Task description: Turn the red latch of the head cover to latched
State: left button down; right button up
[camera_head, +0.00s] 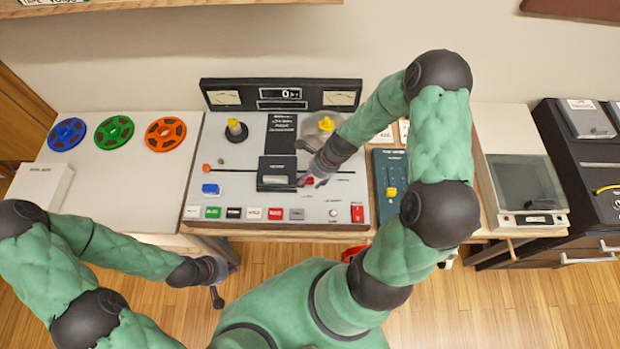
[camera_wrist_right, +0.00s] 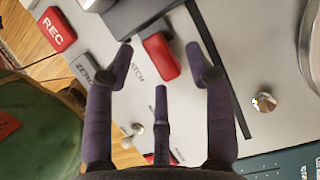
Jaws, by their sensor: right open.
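The red latch (camera_wrist_right: 161,58) lies on the grey tape machine panel, beside the black head cover (camera_head: 277,172). In the head view the red latch (camera_head: 309,181) shows small and partly hidden by my right gripper (camera_head: 316,178). In the right wrist view my right gripper (camera_wrist_right: 162,75) is open, its fingers spread to either side of the latch and a third finger below it. I cannot tell whether a finger touches the latch. My left gripper (camera_head: 216,284) hangs low at the left, in front of the table edge, away from the machine; its fingers are too small to read.
A row of buttons (camera_head: 254,213) runs along the panel's front, with a red REC button (camera_wrist_right: 57,30) close to my right gripper. A blue knob (camera_head: 210,189) is at left. A teal unit (camera_head: 391,180) stands right. Coloured reels (camera_head: 114,131) lie on the left table.

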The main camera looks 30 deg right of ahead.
jog(key=v, duration=1.1)
pick_arm(q)
jog(key=shift+s, duration=0.15)
pick_arm(e)
jog(key=shift+s+d+f, duration=0.1)
jog(key=shift+s, duration=0.1)
